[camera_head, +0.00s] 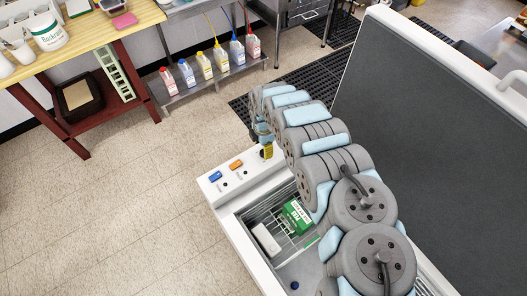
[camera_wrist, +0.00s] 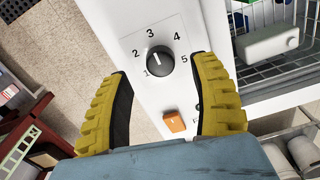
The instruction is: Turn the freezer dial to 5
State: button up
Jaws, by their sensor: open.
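The freezer dial (camera_wrist: 160,60) is a round black knob on the white control panel (camera_wrist: 110,15), marked 1 to 5. Its white pointer line points up, close to 3 and slightly toward the 2 side. My gripper (camera_wrist: 161,66) has yellow ridged fingers spread wide, one on each side of the dial, with gaps to it. In the head view my gripper (camera_head: 266,152) is over the far end of the freezer's rim (camera_head: 238,232); the dial is hidden there.
An orange switch (camera_wrist: 174,121) lies between the fingers, below the dial; a blue switch (camera_head: 215,176) is beside it in the head view. The freezer's lid (camera_head: 430,120) stands open at right. A wire basket (camera_head: 262,216) holds a green box (camera_head: 297,216) and a white container (camera_head: 266,239).

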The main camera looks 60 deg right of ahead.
jog(key=shift+f, duration=1.6)
grip_shut()
